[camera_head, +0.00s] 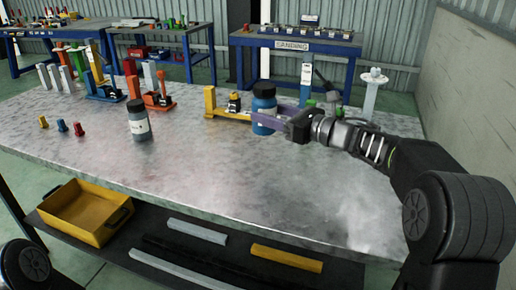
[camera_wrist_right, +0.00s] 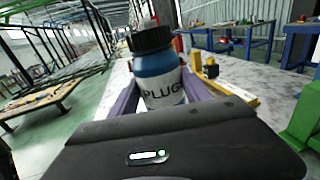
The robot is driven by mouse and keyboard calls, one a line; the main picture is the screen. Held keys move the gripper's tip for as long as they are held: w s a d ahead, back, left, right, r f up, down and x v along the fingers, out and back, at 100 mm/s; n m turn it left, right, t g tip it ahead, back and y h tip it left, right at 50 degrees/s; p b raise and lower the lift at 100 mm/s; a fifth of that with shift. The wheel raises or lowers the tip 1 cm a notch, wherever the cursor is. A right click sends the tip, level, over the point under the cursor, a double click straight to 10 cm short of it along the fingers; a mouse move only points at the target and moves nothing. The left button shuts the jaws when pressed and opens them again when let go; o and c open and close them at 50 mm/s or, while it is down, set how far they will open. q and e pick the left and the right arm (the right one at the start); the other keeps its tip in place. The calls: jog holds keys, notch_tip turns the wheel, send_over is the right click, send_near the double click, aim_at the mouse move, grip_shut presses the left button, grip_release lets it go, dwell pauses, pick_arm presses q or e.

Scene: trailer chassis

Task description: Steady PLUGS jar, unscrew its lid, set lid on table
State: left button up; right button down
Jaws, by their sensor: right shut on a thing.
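The PLUGS jar (camera_head: 263,110) is blue with a black lid (camera_head: 264,90) and stands upright on the metal table (camera_head: 220,190). In the right wrist view the jar (camera_wrist_right: 160,92) shows its white label with "PLUG" readable, and the black lid (camera_wrist_right: 151,40) is on it. My right gripper (camera_head: 270,117) reaches in from the right with its purple fingers around the jar's body, below the lid, shut on it. My left gripper is not in view; only a dark round part of my left arm shows at the lower left corner.
A grey jar with a dark lid (camera_head: 138,120) stands to the left. A yellow fixture (camera_head: 225,108) is close beside the PLUGS jar. Orange and blue clamps and small colored pegs stand at the left. The front middle of the table is clear. A yellow bin (camera_head: 84,213) is below.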

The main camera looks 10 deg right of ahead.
aim_at(269, 134)
jog(key=shift+w+r, duration=0.1)
jog(key=shift+w, duration=0.05)
jog(key=shift+s, duration=0.2)
jog(key=shift+f+b, duration=0.3)
jog(key=shift+f, duration=2.85)
jog(key=shift+f, duration=1.85)
jog(key=shift+f+b, duration=0.15)
jog(key=shift+b, duration=0.25)
jog(key=c, duration=0.5)
grip_release()
